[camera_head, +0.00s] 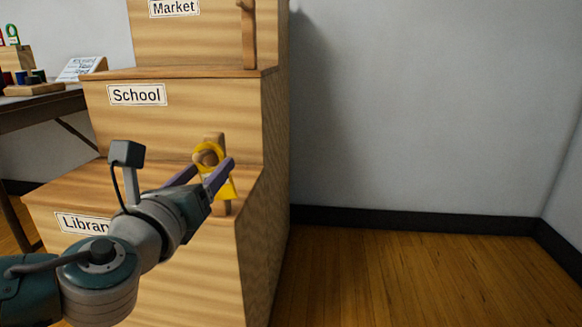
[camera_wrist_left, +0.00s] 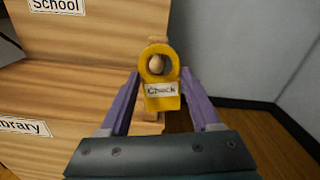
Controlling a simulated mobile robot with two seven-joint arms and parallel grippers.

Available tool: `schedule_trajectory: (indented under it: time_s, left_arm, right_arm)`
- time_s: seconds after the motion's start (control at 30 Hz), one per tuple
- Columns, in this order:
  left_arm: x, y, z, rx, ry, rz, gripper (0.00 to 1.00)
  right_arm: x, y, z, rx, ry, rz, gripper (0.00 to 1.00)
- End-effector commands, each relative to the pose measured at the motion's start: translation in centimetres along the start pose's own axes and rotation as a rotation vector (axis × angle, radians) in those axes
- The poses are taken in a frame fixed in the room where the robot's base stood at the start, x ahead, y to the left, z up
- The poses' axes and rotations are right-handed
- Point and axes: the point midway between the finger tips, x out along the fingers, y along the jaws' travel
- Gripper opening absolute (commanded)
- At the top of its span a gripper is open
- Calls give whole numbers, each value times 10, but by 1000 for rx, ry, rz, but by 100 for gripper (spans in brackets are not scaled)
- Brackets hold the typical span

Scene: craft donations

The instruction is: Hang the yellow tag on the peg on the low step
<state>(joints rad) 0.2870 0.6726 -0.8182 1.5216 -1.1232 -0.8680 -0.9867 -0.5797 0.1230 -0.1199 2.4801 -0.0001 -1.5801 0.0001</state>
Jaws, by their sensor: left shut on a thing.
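The yellow tag (camera_head: 229,188) has a ring at its top and a flat body below. In the left wrist view the tag (camera_wrist_left: 166,103) hangs upright and bears a white label reading "Check". My left gripper (camera_head: 212,165) is shut on the tag, with its purple fingers (camera_wrist_left: 161,76) on either side. The wooden peg (camera_head: 206,157) stands out from a post (camera_head: 214,138) on the low step (camera_head: 75,190), marked Library. The peg's round end (camera_wrist_left: 157,63) shows through the ring's hole. I cannot tell whether the ring is around the peg or just in front of it.
The School step (camera_head: 190,110) and the Market step (camera_head: 200,40) rise behind the low one. Another wooden post (camera_head: 248,35) stands higher up. A side table (camera_head: 40,102) with small things is at the left. The floor (camera_head: 420,280) at right is clear.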

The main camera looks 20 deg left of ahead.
Motion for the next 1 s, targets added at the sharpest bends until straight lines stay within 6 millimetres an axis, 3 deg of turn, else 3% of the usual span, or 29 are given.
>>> schedule_trajectory:
  time_s: [0.07, 0.1, 0.4, 0.73, 1.0]
  left_arm:
    - [0, 0, 0, 0, 0, 0, 4]
    - [0, 0, 0, 0, 0, 0, 65]
    - [0, 0, 0, 0, 0, 0, 98]
    - [-6, 0, 0, 1, 2, 0, 99]
    - [-56, 0, 3, 1, 6, 0, 99]
  right_arm:
    - [0, 0, 0, 0, 0, 0, 77]
    - [0, 0, 0, 0, 0, 0, 77]
    - [0, 0, 0, 1, 0, -1, 77]
    - [-3, -1, -1, 4, 0, -3, 77]
    - [-24, 0, -8, 5, 0, -4, 77]
